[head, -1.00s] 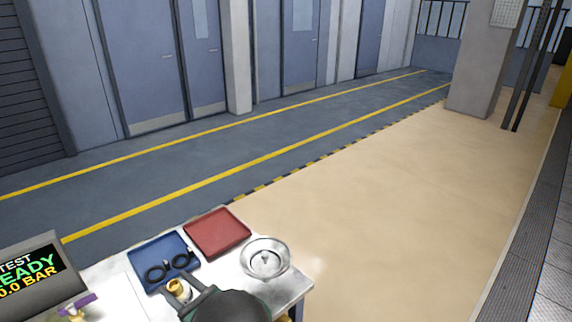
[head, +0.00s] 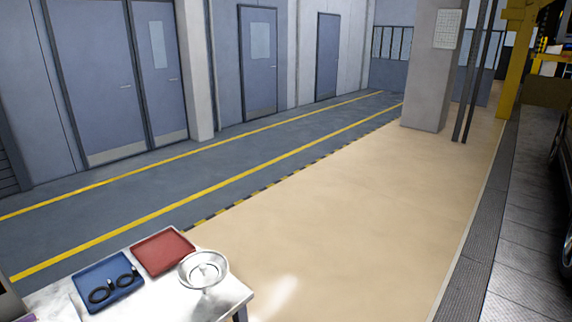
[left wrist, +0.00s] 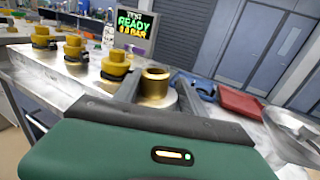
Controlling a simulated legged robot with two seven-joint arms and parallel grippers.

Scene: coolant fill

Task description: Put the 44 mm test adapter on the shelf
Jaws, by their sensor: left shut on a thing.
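A brass cylindrical adapter (left wrist: 155,84) with an open top stands between the two fingers of my left gripper (left wrist: 157,90) in the left wrist view. The gripper is shut on it. Its size marking is not readable, and its lower part is hidden behind the gripper body. I cannot tell whether it touches the bench. Several other fittings with yellow tops and dark bands, such as the nearest one (left wrist: 116,66), stand in a row to its left. No shelf is clearly identifiable. Neither gripper shows in the head view.
Open beige floor (head: 350,210) lies right of the bench; a pillar (head: 432,75) stands farther back.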

